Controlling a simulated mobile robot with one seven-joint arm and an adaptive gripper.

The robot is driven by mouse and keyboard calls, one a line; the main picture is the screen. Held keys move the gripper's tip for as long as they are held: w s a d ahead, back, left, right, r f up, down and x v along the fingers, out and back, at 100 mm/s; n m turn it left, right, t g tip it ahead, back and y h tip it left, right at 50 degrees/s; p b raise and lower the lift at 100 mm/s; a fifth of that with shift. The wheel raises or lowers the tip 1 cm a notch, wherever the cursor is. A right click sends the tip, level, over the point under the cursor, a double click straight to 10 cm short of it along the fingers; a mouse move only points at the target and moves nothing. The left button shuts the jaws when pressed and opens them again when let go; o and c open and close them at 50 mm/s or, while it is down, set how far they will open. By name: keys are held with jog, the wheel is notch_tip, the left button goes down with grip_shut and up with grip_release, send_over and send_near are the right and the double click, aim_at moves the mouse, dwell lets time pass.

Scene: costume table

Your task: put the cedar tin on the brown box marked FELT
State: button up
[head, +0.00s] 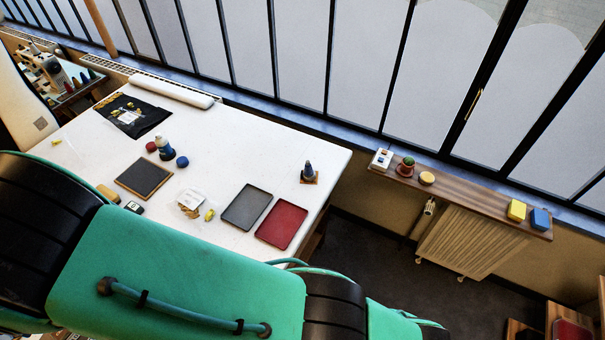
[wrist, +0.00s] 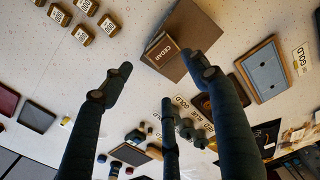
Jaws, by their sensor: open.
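The cedar tin (wrist: 163,49) is a small dark brown block with a pale-edged label reading CEDAR, in the upper middle of the wrist view. It overlaps a larger plain brown square piece (wrist: 198,30); I cannot tell whether it rests on it or stands beside it. No FELT marking is readable in either view, so I cannot tell which thing is the FELT box. My gripper (wrist: 164,73) is open, its dark fingers spread on either side below the tin, with nothing between them. The gripper is not visible in the head view.
Several small labelled brown boxes (wrist: 82,32) sit at the wrist view's upper left. In the head view, the white table (head: 300,166) holds a grey tray (head: 246,207) and a red tray (head: 282,225).

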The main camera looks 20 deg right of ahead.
jog(key=w+d+r+m, duration=0.1)
jog(key=w+d+r, duration=0.55)
jog(key=d, duration=0.25)
jog(key=w+d+r+m+t+y, duration=0.1)
jog(key=w+d+r, duration=0.4)
jog(key=d+r, duration=0.35)
jog(key=w+d+r+m, duration=0.1)
jog(key=w+d+r, duration=0.45)
jog(key=d, duration=0.45)
jog(key=s+d+r+m+t, duration=0.1)
jog(key=d+r, duration=0.4)
jog(key=d, duration=0.7)
jog(key=d+r+m+t, duration=0.1)
jog(key=d+r, duration=0.4)
jog(key=d, duration=0.6)
jog(key=s+d+m+t, duration=0.1)
jog(key=s+d, duration=0.5)
jog(key=d, duration=0.3)
jog(key=s+d+m, duration=0.1)
jog(key=s+d, duration=0.6)
jog(key=d, duration=0.2)
jog(key=s+d+m+t+h, duration=0.1)
jog(key=s+d, duration=0.5)
jog(key=d, duration=0.4)
jog(key=shift+s+f+m+t, duration=0.2)
jog(key=shift+m+t, duration=0.1)
jog(key=shift+m, duration=0.1)
notch_tip(320, 180, down, 17)
jog(key=b, duration=1.7)
